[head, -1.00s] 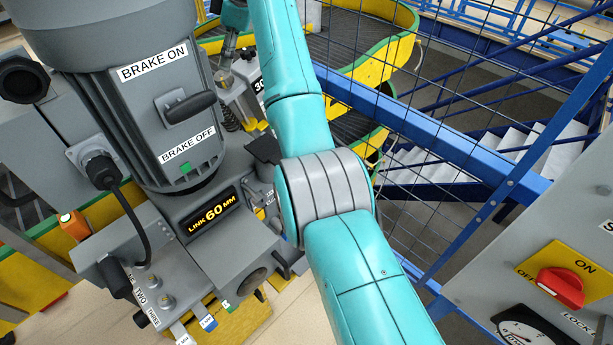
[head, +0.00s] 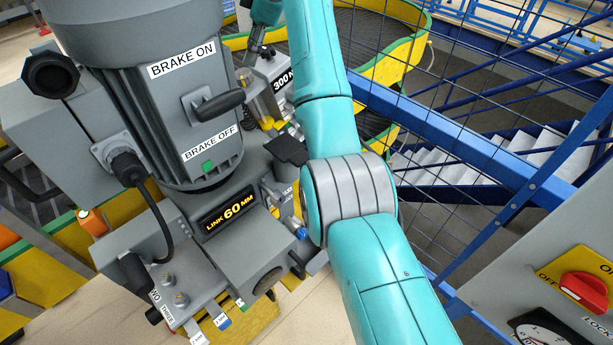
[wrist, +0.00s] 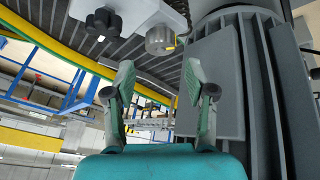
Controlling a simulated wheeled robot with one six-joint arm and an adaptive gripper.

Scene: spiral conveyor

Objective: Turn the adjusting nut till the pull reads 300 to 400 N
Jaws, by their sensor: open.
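My gripper (wrist: 162,105) is open and empty in the wrist view, its two fingers apart and pointing up the picture. Beyond its fingertips are a grey round knob (wrist: 160,40) and a black lobed knob (wrist: 102,23) on a pale housing. I cannot tell which, if either, is the adjusting nut. My gripper is small and partly hidden there, near the top. The pull reading is not legible.
A large grey motor (head: 150,110) with a brake lever (head: 217,104) stands left of my arm. Below it is a box marked LINK 60 MM (head: 229,215). Blue mesh fencing (head: 440,120) is at right, with a panel and red switch (head: 583,290) in front.

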